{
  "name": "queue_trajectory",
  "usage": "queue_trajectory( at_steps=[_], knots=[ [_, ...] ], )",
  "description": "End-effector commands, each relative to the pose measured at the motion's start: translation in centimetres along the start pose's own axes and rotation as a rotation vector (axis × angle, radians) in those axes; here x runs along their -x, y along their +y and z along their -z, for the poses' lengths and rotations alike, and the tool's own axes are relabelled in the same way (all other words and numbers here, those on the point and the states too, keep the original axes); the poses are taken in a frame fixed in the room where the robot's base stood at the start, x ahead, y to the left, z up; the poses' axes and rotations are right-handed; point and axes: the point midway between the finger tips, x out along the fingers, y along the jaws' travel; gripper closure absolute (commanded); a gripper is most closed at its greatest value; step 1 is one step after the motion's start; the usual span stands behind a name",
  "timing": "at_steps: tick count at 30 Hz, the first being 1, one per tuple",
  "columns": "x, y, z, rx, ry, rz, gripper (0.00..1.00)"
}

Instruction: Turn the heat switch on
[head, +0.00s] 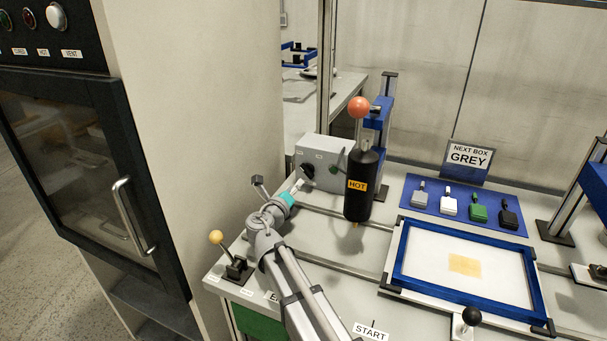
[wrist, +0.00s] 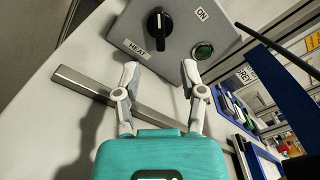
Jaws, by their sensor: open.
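The heat switch is a black rotary knob (wrist: 157,31) on a grey control box (wrist: 186,18), with a HEAT label beside it and an ON label at the upper right. In the wrist view its white mark points up the picture, not at the ON label. A dark green round lamp (wrist: 203,50) sits to its right. In the head view the knob (head: 308,170) is on the box's front, left of the lamp. My gripper (wrist: 160,68) is open and empty, pointing at the box; the knob appears just beyond the gap between its fingertips. I see no contact.
A black HOT cylinder (head: 357,205) with a red ball handle (head: 359,106) stands right of my gripper. A metal rail (wrist: 115,94) crosses the bench below the box. A yellow-knobbed lever (head: 216,237) is at the left front; a blue frame (head: 395,275) is at the right.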

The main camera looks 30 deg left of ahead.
Motion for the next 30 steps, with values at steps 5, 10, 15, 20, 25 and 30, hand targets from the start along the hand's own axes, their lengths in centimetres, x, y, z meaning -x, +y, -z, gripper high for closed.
queue_trajectory(
  at_steps=[5, 10, 15, 20, 25, 30],
  knots=[
    [-3.0, 0.1, -0.1, 0.000, 0.001, 0.001, 0.47],
    [-5.5, 0.1, -0.1, 0.000, 0.000, 0.000, 0.47],
    [-7.3, 0.2, -0.2, 0.000, -0.001, -0.001, 0.47],
    [-8.2, 0.1, -0.1, 0.000, -0.001, -0.001, 0.47],
    [-8.4, 0.1, -0.1, 0.000, -0.002, -0.002, 0.47],
    [-8.4, 0.1, -0.1, 0.000, -0.002, -0.002, 0.47]
  ],
)
